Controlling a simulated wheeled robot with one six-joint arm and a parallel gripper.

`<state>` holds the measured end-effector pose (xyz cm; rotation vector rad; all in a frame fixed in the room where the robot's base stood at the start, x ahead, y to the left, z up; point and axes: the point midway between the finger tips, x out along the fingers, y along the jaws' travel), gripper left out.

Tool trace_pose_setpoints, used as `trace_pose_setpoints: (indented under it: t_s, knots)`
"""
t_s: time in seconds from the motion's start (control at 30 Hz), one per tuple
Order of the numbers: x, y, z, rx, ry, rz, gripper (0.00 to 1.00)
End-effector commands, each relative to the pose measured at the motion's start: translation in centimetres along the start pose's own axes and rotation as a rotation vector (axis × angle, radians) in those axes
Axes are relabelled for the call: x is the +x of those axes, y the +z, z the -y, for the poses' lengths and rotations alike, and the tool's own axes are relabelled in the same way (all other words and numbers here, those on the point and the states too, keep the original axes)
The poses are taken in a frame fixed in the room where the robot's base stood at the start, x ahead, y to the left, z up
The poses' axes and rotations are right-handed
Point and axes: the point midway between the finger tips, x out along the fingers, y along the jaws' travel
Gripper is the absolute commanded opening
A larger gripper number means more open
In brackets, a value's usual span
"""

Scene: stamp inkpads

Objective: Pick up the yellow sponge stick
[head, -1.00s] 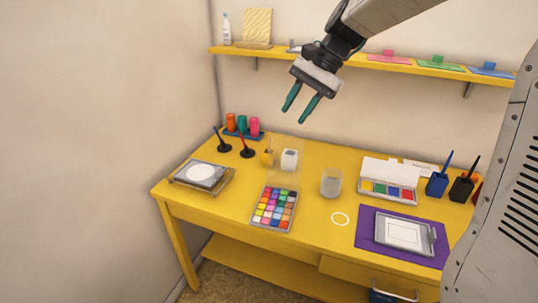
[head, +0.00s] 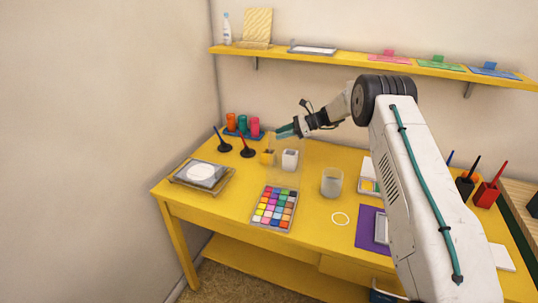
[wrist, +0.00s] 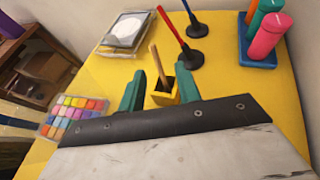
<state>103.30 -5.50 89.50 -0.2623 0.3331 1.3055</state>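The yellow sponge stick is a small yellow block (head: 268,158) with a thin wooden handle, standing upright on the yellow table (head: 308,212). In the wrist view, the yellow sponge stick (wrist: 163,97) appears between my two green fingers, its dark-topped block and tan handle showing. My gripper (head: 284,131) is open and empty, tilted toward the left, just above and to the right of the stick in the head view. The gripper's fingers also show spread in the wrist view (wrist: 160,70). I cannot tell how far the fingertips are from the handle.
A white block (head: 290,159) stands just right of the stick. Blue and red sticks in black bases (head: 247,152) stand to its left. A paint palette (head: 273,208) and a glass (head: 332,182) are in front.

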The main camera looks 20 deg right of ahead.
Motion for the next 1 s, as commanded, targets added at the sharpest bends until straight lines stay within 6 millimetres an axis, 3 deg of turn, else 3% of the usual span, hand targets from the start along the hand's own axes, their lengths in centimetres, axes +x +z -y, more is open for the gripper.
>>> trace_pose_setpoints:
  t_s: [0.37, 0.6, 0.87, 1.0]
  knots:
    - [3.8, -0.2, -0.2, 0.003, 0.002, 0.002, 0.33]
    - [7.3, -0.3, -0.4, 0.003, 0.002, 0.002, 0.33]
    - [7.7, -0.2, -0.4, 0.002, 0.000, 0.002, 0.33]
    - [7.7, -0.2, -0.4, 0.002, 0.000, 0.002, 0.00]
